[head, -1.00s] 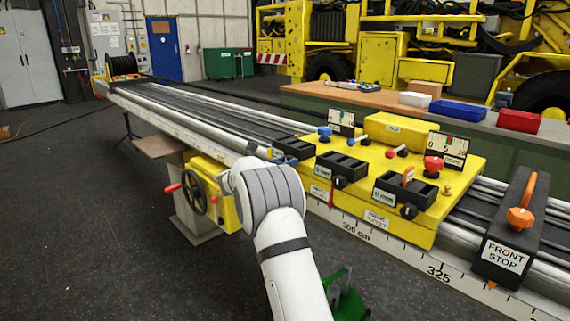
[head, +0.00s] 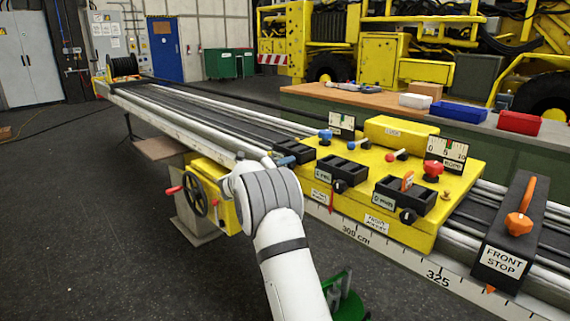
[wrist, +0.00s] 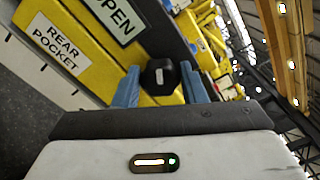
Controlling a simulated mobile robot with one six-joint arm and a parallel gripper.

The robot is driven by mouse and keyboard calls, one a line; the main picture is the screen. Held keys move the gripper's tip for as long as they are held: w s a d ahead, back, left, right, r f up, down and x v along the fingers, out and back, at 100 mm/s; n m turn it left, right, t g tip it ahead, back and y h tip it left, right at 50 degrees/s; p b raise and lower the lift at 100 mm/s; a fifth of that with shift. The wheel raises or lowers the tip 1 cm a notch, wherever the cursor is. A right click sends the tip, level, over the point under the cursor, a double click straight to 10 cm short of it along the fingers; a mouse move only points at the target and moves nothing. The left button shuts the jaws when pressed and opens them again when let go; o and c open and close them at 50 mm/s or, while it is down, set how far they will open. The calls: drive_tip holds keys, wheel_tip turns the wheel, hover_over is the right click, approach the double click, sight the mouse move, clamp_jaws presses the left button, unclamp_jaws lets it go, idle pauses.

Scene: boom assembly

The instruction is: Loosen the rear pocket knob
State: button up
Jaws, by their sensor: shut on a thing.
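The rear pocket knob (wrist: 161,70) is a dark, faceted knob with a small pale mark, seen in the middle of the wrist view. My gripper (wrist: 160,86) has its blue-grey fingers on either side of the knob and is shut on it. The white REAR POCKET label (wrist: 60,43) is to the left on yellow metal. A plate reading OPEN (wrist: 118,18) is above the knob on a dark block. In the head view my wrist covers the knob, at the left end of the yellow carriage (head: 410,232).
The carriage carries other dark pockets with knobs (head: 408,216), red and blue levers and upright dial plates (head: 446,152). A black front stop (head: 503,240) with an orange handle stands at right. A handwheel (head: 194,194) is left of my wrist. The floor at left is open.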

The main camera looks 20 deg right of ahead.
drive_tip(key=shift+s+f+n+p, duration=0.15)
drive_tip(key=shift+n+p, duration=2.1)
drive_tip(key=shift+n, duration=1.4)
drive_tip(key=shift+w+f+n+p, duration=0.1)
drive_tip(key=shift+n+p, duration=2.15)
drive_tip(key=shift+n, duration=1.35)
drive_tip(key=shift+s+f+n+p, duration=0.15)
drive_tip(key=shift+n+p, duration=2.1)
drive_tip(key=shift+n, duration=1.4)
drive_tip(key=o, duration=1)
drive_tip(key=shift+c, duration=0.2)
